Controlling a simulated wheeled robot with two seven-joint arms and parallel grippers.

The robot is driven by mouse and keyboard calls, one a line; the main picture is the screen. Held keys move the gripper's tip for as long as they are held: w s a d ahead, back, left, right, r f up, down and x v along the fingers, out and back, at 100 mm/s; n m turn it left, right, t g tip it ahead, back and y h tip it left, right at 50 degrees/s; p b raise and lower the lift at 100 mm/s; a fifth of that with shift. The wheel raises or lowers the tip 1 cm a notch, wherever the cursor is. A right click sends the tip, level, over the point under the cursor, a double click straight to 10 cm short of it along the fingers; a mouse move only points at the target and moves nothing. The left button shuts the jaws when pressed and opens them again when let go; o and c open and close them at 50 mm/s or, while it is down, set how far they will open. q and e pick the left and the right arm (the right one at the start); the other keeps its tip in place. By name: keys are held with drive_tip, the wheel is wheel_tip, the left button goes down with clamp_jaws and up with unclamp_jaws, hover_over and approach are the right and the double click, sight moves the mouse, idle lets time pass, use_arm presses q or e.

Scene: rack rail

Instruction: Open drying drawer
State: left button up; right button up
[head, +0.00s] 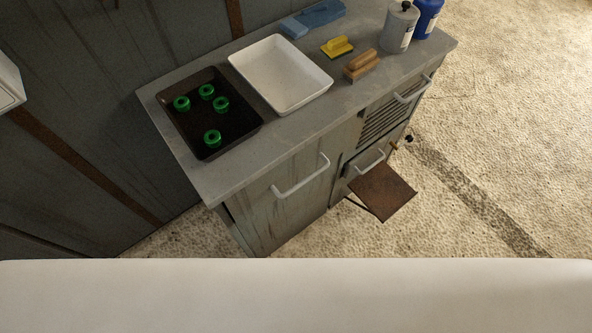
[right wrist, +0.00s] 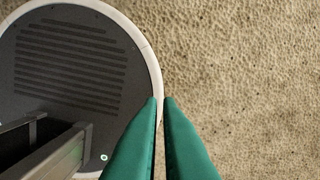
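A grey cabinet unit (head: 278,215) stands against the wall, turned at an angle in the head view. A slatted front (head: 383,118) with a white bar handle (head: 412,91) is at its upper right; it looks closed. I cannot tell for certain whether this is the drying drawer. Below it is a front with another white handle (head: 367,163), and a brown panel (head: 383,192) sticks out there. The left front has its own handle (head: 301,177). My right gripper (right wrist: 161,98) shows green fingers almost together, with nothing between them, above the carpet. My left gripper is out of view.
The worktop (head: 255,153) holds a black tray (head: 188,124) with several green rings, a white tray (head: 250,72), a wooden brush (head: 361,64), a yellow tool (head: 337,47), blue sponges (head: 320,14) and bottles (head: 399,27). Open carpet (head: 500,130) lies to the right.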

drive_tip(key=o, duration=0.5)
drive_tip(key=w, duration=0.1)
drive_tip(key=w+b, duration=0.1)
drive_tip(key=w+m, duration=0.1)
drive_tip(key=shift+a+f+t, duration=0.15)
drive_tip(key=shift+a+t, duration=0.1)
drive_tip(key=shift+t, duration=0.15)
drive_tip(key=shift+o, duration=0.2)
drive_tip(key=m+t+y+b, duration=1)
drive_tip(key=m+t+b, duration=0.1)
drive_tip(key=m, duration=0.1)
approach(307, 178)
drive_tip(key=shift+g, duration=0.3)
drive_tip(key=p+x, duration=0.1)
drive_tip(key=x, duration=0.9)
drive_tip(key=shift+w+f, duration=0.15)
drive_tip(key=shift+c, duration=0.2)
clamp_jaws()
